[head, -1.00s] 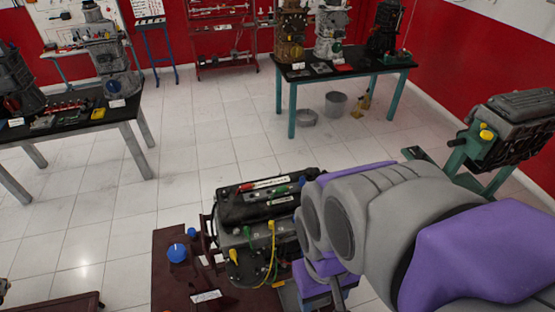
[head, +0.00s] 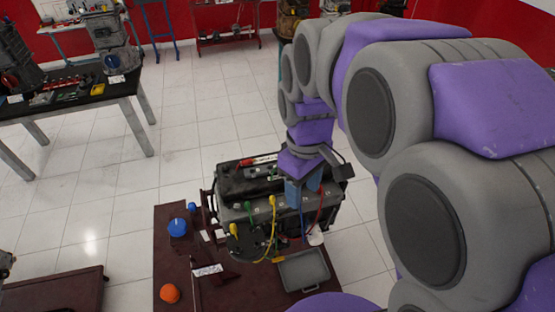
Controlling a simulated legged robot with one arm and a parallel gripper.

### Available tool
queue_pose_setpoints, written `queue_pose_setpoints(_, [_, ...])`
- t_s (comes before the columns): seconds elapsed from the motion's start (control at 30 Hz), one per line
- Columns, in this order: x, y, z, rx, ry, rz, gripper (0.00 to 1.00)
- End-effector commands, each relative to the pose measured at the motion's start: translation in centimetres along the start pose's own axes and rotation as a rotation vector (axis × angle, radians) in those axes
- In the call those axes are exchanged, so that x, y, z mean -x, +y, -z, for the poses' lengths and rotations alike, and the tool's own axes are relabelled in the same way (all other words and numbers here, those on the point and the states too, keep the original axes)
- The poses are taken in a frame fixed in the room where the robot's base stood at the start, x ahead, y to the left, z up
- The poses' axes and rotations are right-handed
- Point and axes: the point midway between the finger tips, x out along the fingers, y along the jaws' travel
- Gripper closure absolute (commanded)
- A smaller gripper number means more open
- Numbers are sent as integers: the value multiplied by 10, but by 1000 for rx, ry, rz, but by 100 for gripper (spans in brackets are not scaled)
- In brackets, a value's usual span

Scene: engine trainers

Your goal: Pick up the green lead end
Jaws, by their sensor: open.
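A green lead end (head: 249,207) stands upright at the front of the dark engine block (head: 238,186), between two yellow lead ends. One yellow lead end (head: 235,230) is at its left, and the other yellow lead end (head: 272,202) is at its right with a yellow cable hanging down. My gripper (head: 303,197) is over the right part of the engine, pointing down, to the right of the green lead end and apart from it. Its blue fingers are open, with nothing seen between them. They hide part of the engine's right side.
The engine is on a dark red bench (head: 230,285). A grey tray (head: 303,268), a blue round cap (head: 177,227) and an orange ball (head: 170,293) are on the bench. Red and blue leads hang near my gripper. A black-topped table (head: 110,92) stands at the back left.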

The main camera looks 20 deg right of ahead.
Motion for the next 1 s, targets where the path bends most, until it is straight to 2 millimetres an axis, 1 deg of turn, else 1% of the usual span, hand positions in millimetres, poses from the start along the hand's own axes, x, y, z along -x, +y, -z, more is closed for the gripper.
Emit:
queue_pose_setpoints(0.03, [-3, 12, 18, 55, 4, -1, 46])
queue_pose_setpoints(0.07, [-2, 19, 26, 94, 7, -3, 46])
queue_pose_setpoints(0.1, [-2, 27, 40, 145, 12, -7, 46])
queue_pose_setpoints(0.17, [-2, 39, 58, 223, 18, -12, 46])
queue_pose_setpoints(0.2, [-2, 48, 70, 273, 21, -15, 46])
queue_pose_setpoints(0.37, [-8, 83, 115, 474, 33, -29, 46])
queue_pose_setpoints(0.4, [-11, 92, 127, 525, 34, -32, 46])
queue_pose_setpoints(0.47, [-14, 105, 143, 600, 40, -42, 46])
queue_pose_setpoints(0.5, [-18, 114, 153, 649, 39, -43, 46])
queue_pose_setpoints(0.67, [-34, 152, 191, 845, 46, -65, 46])
queue_pose_setpoints(0.8, [-54, 183, 221, 1012, 46, -82, 46])
queue_pose_setpoints(0.9, [-66, 201, 236, 1114, 44, -93, 46])
queue_pose_setpoints(1.0, [-74, 213, 248, 1189, 42, -106, 46])
